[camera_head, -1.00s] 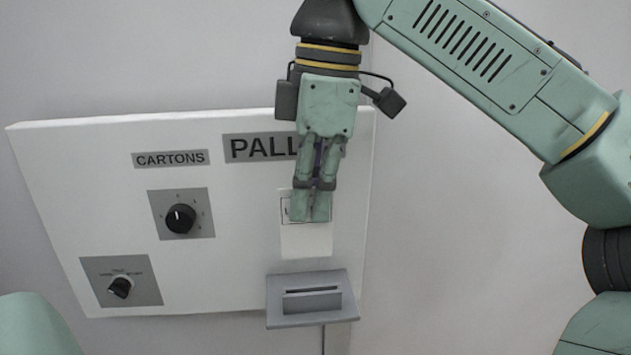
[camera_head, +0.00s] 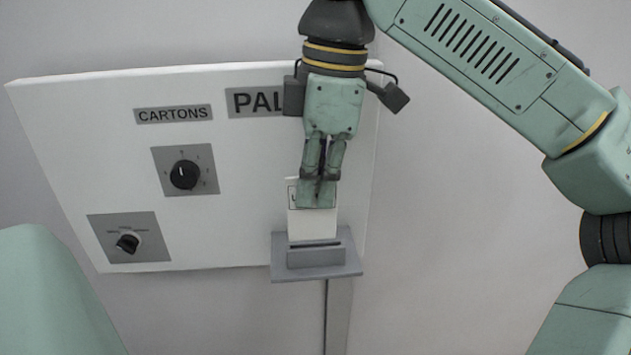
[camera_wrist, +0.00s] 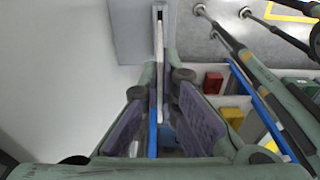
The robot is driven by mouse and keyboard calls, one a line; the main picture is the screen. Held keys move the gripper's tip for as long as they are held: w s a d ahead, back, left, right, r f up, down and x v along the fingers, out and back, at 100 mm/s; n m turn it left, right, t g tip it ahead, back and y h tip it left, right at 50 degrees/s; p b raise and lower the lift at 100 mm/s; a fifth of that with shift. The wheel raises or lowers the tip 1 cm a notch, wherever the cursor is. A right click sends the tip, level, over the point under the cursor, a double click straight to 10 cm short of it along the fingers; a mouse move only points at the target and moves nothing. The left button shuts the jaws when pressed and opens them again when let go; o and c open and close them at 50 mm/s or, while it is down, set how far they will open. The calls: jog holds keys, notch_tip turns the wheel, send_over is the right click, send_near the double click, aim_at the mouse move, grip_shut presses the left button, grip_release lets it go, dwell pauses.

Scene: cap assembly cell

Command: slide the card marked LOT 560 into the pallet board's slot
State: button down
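My gripper (camera_head: 317,193) points down and is shut on a white card (camera_head: 312,226), held upright by its upper part. The fingers cover most of the card's printed label, so I cannot read it. The card's lower edge is at the slot of the grey slotted holder (camera_head: 316,259) on the pallet board (camera_head: 245,215). In the wrist view the card (camera_wrist: 159,48) is edge-on between the fingers (camera_wrist: 160,85), in line with the dark slot of the holder (camera_wrist: 130,30). I cannot tell whether its edge is inside the slot.
The board carries a CARTONS dial (camera_head: 184,174) and a smaller knob (camera_head: 127,243) at left. The sign at the top (camera_head: 254,102) is partly hidden by my gripper. A cable hangs below the holder. The wrist view shows red (camera_wrist: 213,82) and yellow (camera_wrist: 232,115) blocks below at right.

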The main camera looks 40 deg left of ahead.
aim_at(320, 211)
jog(key=shift+w+d, duration=0.2)
dwell(0.8)
jog(key=shift+f+b, duration=0.75)
jog(key=shift+f, duration=1.25)
dwell(1.0)
jog(key=c, duration=2.3)
grip_release()
jog(key=o, duration=0.6)
jog(key=r, duration=0.7)
jog(key=shift+w+d+r, duration=0.25)
jog(key=shift+w+d, duration=0.05)
jog(key=shift+w, duration=0.05)
